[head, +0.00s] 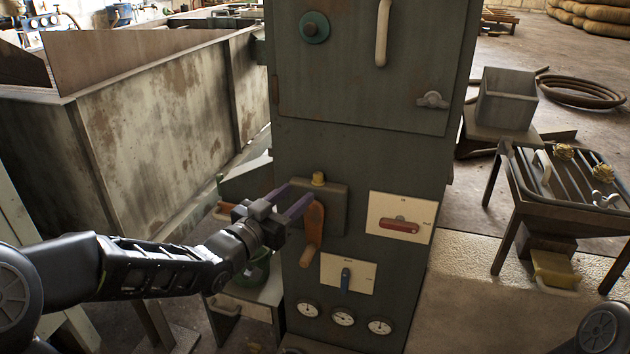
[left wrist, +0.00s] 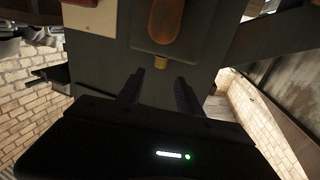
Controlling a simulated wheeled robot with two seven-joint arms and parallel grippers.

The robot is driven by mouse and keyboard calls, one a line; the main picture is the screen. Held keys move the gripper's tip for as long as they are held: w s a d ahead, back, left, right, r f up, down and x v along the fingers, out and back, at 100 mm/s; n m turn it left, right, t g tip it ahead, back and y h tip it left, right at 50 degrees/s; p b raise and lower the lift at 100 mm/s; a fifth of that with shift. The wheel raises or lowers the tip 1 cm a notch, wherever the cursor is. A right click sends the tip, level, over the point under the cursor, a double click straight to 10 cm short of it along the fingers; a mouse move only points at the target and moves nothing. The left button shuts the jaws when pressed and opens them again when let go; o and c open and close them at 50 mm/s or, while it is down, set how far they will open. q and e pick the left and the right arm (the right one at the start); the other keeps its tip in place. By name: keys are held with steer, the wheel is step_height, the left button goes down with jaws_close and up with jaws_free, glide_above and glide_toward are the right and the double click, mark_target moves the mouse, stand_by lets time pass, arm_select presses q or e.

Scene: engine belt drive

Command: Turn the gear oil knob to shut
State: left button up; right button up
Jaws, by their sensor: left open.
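A tall grey-green cabinet (head: 380,165) stands in front of me. Its front has a red handle (head: 400,225) on a white plate, a blue knob (head: 345,278) on a lower plate, and an orange-brown lever (head: 313,235) hanging from a dark box. A small brass knob (head: 318,179) tops that box. Plate lettering is too small to read, so I cannot tell which is the gear oil knob. My left gripper (head: 297,196) is open and empty, close to the dark box. In the left wrist view, the brass knob (left wrist: 160,63) and lever (left wrist: 166,20) are beyond the fingers.
Several round gauges (head: 343,316) sit low on the cabinet. A wing handle (head: 432,99) and a pale grip (head: 382,35) are on its upper door. A rusty metal bin (head: 175,110) stands left, a slatted stand (head: 570,185) right.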

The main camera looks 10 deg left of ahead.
mark_target(316, 178)
arm_select(q)
steer(key=x, duration=0.7)
steer(key=shift+w, duration=0.3)
jaws_close()
stand_by(0.4)
